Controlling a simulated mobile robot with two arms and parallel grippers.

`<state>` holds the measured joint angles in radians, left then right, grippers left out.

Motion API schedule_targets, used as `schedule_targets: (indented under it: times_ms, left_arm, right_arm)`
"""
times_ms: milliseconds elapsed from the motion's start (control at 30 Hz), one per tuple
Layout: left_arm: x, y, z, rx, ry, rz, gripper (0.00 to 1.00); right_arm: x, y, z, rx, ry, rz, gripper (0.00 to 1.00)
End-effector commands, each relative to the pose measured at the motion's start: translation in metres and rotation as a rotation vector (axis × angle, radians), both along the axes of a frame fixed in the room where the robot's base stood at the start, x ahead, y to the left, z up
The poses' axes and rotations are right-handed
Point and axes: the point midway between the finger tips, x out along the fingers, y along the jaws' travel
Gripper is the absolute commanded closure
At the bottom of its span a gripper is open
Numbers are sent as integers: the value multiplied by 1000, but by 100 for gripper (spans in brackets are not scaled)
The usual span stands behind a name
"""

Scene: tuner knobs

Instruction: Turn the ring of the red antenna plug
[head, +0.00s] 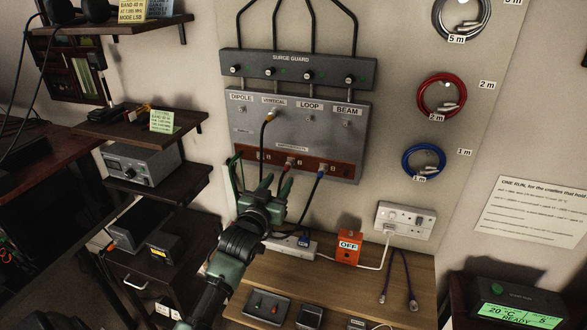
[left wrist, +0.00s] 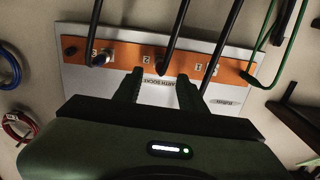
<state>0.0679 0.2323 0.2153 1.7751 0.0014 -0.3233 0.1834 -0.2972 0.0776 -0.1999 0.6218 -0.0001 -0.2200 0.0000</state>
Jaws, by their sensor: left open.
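The red antenna plug (head: 289,163) sits in the red-brown strip at the bottom of the grey antenna panel (head: 340,140) in the head view, with its dark cable hanging below. My left gripper (head: 260,180) is open in front of and just below this strip, its green fingers spread. In the left wrist view the fingers (left wrist: 160,90) point at the strip, which looks orange there. A dark cable (left wrist: 172,45) runs to the strip between the fingertips. Nothing is visibly held. The plug's red colour and ring cannot be made out in the wrist view.
A blue plug (head: 322,170) sits right of the red one. A yellow-tipped cable (head: 268,120) hangs from the VERTICAL socket to the left. An orange OFF box (head: 348,247) stands on the wooden shelf (head: 330,280) below. Coiled cables (head: 440,97) hang on the right wall.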

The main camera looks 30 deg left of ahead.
Motion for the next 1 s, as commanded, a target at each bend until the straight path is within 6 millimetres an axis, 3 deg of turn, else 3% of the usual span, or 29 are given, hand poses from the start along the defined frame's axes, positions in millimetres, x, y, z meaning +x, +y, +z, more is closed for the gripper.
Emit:
schedule_targets:
  times_ms: [500,867,900,1000]
  left_arm:
    - [67,16,2,-1,-2,0,59]
    - [74,18,0,0,-1,0,59]
    - [74,18,0,0,-1,0,62]
    - [74,18,0,0,-1,0,90]
  right_arm:
    - [-2,0,19,0,2,0,69]
    - [-4,-1,19,-1,5,0,69]
    - [-4,-1,19,-1,5,0,69]
    - [-4,-1,19,-1,5,1,69]
